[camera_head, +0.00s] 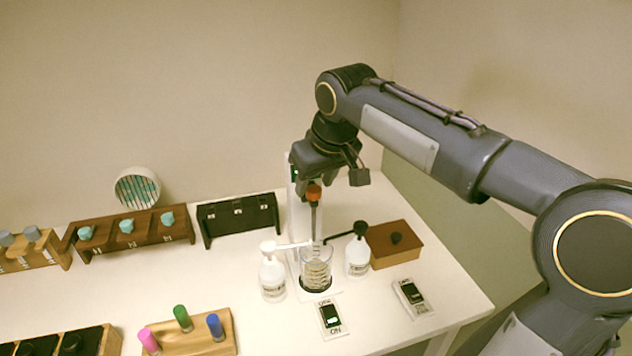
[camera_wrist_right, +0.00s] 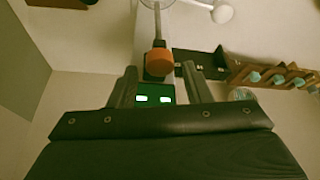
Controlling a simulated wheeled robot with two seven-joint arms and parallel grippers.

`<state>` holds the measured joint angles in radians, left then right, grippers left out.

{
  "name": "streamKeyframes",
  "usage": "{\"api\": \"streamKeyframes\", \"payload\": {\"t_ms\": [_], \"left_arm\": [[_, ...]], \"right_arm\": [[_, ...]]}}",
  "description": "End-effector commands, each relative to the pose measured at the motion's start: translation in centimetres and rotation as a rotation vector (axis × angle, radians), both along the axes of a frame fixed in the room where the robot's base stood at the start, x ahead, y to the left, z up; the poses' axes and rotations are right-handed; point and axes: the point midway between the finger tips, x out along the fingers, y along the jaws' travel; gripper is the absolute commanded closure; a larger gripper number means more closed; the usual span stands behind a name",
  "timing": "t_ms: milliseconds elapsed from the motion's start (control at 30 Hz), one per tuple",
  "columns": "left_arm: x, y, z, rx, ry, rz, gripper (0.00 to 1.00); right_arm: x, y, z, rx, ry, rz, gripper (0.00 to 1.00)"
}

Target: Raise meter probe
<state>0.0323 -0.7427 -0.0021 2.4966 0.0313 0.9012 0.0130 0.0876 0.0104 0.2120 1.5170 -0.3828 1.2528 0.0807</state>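The meter probe has an orange cap (camera_head: 313,192) on a thin dark shaft that runs down to a glass beaker (camera_head: 316,268); I cannot tell exactly where its tip ends. A white meter stand (camera_head: 294,215) rises behind it. My right gripper (camera_head: 316,183) is at the orange cap, pointing down. In the right wrist view the fingers of the right gripper (camera_wrist_right: 160,68) are apart, with the orange cap (camera_wrist_right: 159,62) at the gap between their tips and space on both sides. A dark meter box with lit green displays (camera_wrist_right: 153,98) shows beyond the fingers. My left gripper is not in view.
White bottles stand left (camera_head: 273,277) and right (camera_head: 357,256) of the beaker, their nozzles close to it. A brown box (camera_head: 393,244) and small switch panels (camera_head: 331,317) lie nearby.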

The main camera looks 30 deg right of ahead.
Motion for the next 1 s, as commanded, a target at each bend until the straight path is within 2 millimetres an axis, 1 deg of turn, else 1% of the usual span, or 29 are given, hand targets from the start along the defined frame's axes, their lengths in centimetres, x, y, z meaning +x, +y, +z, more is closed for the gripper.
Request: {"api": "streamKeyframes", "payload": {"t_ms": [267, 367, 467, 700, 800, 900, 1000], "left_arm": [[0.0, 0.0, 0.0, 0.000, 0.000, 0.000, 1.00], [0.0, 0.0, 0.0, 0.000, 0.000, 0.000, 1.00], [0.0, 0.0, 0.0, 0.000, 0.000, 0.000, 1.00], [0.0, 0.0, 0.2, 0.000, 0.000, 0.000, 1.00], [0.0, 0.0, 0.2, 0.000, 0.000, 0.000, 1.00], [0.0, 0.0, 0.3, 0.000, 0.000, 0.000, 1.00], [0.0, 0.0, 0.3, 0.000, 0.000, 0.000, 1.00]], "right_arm": [[-0.1, 0.0, -0.2, 0.000, 0.007, 0.000, 0.50], [-0.2, 0.0, 0.2, 0.000, 0.007, 0.000, 0.50], [-0.6, 0.0, 1.3, 0.000, 0.005, 0.001, 0.50], [-2.2, 0.0, 5.1, 0.001, 0.003, 0.000, 0.50], [-2.6, -0.1, 6.2, 0.001, 0.004, 0.000, 0.50], [-2.9, -0.1, 6.8, 0.001, 0.005, 0.000, 0.50], [-3.0, -0.1, 7.0, 0.001, 0.006, 0.000, 0.50]]}}
